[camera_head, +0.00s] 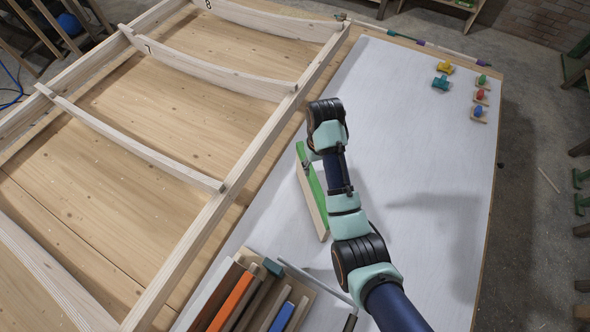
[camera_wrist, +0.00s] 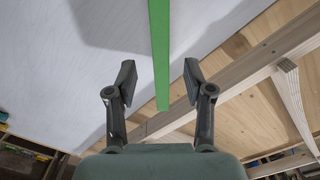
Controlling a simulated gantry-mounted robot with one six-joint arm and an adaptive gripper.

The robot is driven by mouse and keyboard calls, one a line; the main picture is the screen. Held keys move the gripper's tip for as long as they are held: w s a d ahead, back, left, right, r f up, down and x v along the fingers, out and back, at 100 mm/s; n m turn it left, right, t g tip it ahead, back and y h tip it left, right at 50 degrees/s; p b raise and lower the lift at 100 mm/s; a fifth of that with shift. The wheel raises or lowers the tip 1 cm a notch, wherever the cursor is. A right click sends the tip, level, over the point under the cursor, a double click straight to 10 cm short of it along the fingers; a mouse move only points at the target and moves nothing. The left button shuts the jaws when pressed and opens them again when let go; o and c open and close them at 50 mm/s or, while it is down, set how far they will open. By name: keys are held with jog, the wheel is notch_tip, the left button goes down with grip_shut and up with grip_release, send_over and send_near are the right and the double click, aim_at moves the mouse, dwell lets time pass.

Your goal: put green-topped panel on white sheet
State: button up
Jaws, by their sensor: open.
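The green-topped panel (camera_head: 318,189) shows in the head view near the left edge of the white sheet (camera_head: 430,150). Its green edge faces up, a pale face shows on its left, and my arm partly covers it. In the wrist view, the green top (camera_wrist: 160,50) is a narrow strip running down between the fingertips of my gripper (camera_wrist: 160,82). The fingers are apart, with a visible gap on each side of the strip. The white sheet (camera_wrist: 60,70) also fills the left of the wrist view. In the head view my gripper is mostly hidden by my wrist.
A holder with several coloured strips, including an orange one (camera_head: 232,302) and a blue one (camera_head: 283,317), stands at the front left. A wooden frame (camera_head: 200,232) lies left of the sheet. Small knobbed pieces (camera_head: 443,67) sit at the far right. The sheet's right middle is clear.

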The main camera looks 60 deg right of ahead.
jog(key=w+a+r+n+t+h, duration=0.1)
jog(key=w+a+r+n+t, duration=0.15)
jog(key=w+a, duration=0.45)
jog(key=w+a+r+n+t+h, duration=0.1)
jog(key=w+a+r+n+t, duration=0.15)
jog(key=w+a, duration=0.45)
jog(key=s+a+r+n+t, duration=0.1)
jog(key=a+r+t, duration=0.1)
jog(key=a+r, duration=0.3)
jog(key=s+a+r+n+t+y, duration=0.1)
jog(key=s+a+r+t, duration=0.1)
jog(key=a, duration=0.9)
jog(key=s+a+r+n+t+y, duration=0.1)
jog(key=a+r+t, duration=0.2)
jog(key=a+r, duration=0.4)
jog(key=shift+s+a+r+n+t, duration=0.35)
jog(key=shift+a+n+t, duration=0.05)
jog(key=shift+a, duration=0.7)
